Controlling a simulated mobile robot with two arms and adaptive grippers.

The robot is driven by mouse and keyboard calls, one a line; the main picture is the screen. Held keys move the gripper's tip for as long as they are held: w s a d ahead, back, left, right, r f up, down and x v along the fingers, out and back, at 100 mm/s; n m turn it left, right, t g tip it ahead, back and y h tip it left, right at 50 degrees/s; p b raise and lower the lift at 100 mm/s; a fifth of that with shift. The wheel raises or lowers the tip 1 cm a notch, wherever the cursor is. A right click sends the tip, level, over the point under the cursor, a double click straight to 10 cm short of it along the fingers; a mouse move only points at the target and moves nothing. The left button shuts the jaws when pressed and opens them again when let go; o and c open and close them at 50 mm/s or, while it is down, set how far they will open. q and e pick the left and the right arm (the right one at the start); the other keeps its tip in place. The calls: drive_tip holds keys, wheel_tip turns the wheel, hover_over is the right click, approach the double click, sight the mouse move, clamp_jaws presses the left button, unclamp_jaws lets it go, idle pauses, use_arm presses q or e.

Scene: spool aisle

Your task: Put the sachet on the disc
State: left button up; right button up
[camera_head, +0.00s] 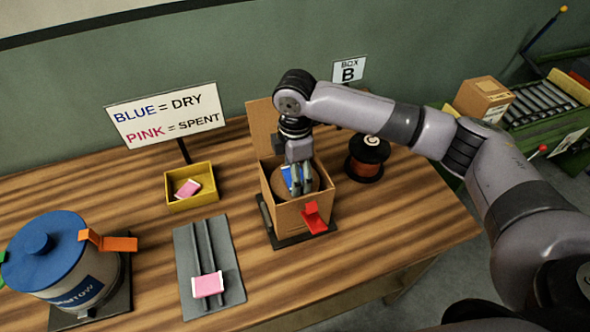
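A blue sachet (286,174) shows inside the open cardboard box (289,215), partly behind my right gripper's fingers. A brown round disc (315,181) lies in the same box, partly covered by the fingers. My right gripper (300,188) points down into the box, right at the blue sachet and over the disc. I cannot tell whether its fingers grip the sachet or whether the sachet touches the disc. A pink sachet (208,285) lies on the grey railed plate (188,262). Another pink sachet (188,189) lies in the yellow tray (206,199). My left gripper is out of view.
A sign (163,115) reads "BLUE = DRY, PINK = SPENT". A blue-lidded tub (50,255) with an orange clip (108,241) stands at left. A dark spool (367,158) stands right of the box, which has a red clip (315,217). The table's right side is clear.

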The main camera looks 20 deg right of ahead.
drive_tip(key=o, duration=0.4)
drive_tip(key=shift+c, duration=0.2)
drive_tip(key=shift+r, duration=0.15)
drive_tip(key=shift+r, duration=0.3)
wheel_tip(320, 180, up, 11)
drive_tip(key=b, duration=0.2)
drive_tip(key=shift+r+b, duration=0.2)
drive_tip(key=shift+b, duration=0.1)
